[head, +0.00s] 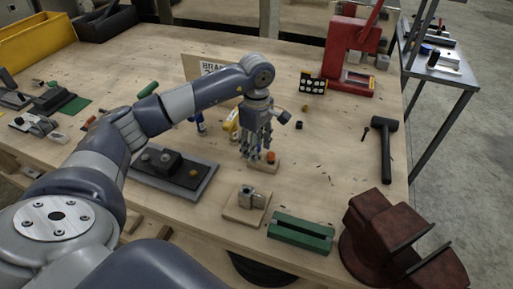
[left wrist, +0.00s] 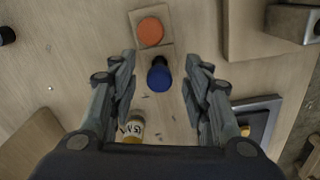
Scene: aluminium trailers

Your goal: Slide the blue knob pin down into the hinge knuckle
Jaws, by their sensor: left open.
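The blue knob pin (left wrist: 159,75) shows in the left wrist view, standing at the near end of a small wooden holder. An orange knob (left wrist: 150,31) sits in the same holder, beyond it. My left gripper (left wrist: 160,82) is open, its fingers apart on either side of the blue knob without visible contact. In the head view my left gripper (head: 258,154) points down at the holder, hiding the blue knob; the orange knob (head: 271,156) shows beside the fingers. A metal piece on a wooden board, apparently the hinge knuckle (head: 249,194), lies nearer the camera. My right gripper is out of view.
A green slotted block (head: 301,232) and a dark red part (head: 395,240) lie at the near right. A black block on a grey plate (head: 172,171) lies left of the gripper.

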